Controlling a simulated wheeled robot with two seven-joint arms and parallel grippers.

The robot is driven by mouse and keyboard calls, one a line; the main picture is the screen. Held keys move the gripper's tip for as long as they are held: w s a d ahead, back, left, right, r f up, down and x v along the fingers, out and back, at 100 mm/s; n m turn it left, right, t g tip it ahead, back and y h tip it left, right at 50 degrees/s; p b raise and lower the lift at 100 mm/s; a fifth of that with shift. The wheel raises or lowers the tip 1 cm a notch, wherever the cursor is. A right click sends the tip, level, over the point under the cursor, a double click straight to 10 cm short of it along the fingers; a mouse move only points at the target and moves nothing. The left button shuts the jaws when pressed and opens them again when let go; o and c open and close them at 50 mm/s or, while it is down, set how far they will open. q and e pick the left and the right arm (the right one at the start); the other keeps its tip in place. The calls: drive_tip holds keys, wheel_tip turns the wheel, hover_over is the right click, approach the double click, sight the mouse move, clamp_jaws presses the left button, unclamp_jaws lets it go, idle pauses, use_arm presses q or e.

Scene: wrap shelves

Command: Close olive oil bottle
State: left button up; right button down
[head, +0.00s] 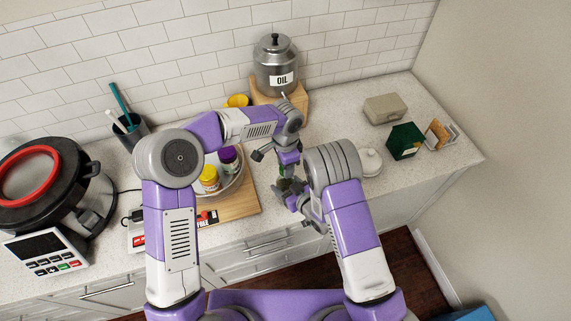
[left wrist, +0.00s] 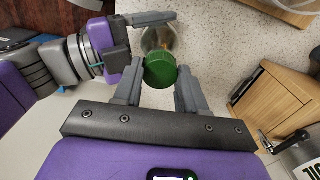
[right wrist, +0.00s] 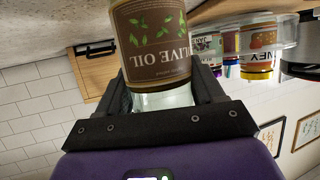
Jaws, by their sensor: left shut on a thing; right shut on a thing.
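The olive oil bottle (right wrist: 155,45) has a brown label and shows upside down in the right wrist view. My right gripper (right wrist: 165,98) is shut on its glass body. The green cap (left wrist: 167,71) is between the fingers of my left gripper (left wrist: 160,88), which is shut on it. In the left wrist view the cap is in line with the bottle (left wrist: 155,38), covering part of it; I cannot tell whether it is seated on the neck. In the head view both grippers meet over the counter's front edge, and the bottle is mostly hidden.
A metal oil canister (head: 275,68) stands on a wooden stand at the back. A round tray with jars (head: 209,177) is left of the grippers. A white lidded pot (head: 368,162) and green box (head: 404,141) stand to the right. A cooker (head: 50,200) fills the left.

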use_arm(q)
drive_tip(key=m, duration=0.6)
drive_tip(key=o, duration=1.2)
drive_tip(key=shift+o, duration=0.2)
wheel_tip(320, 180, up, 12)
use_arm(e)
drive_tip(key=shift+c, duration=0.3)
unclamp_jaws()
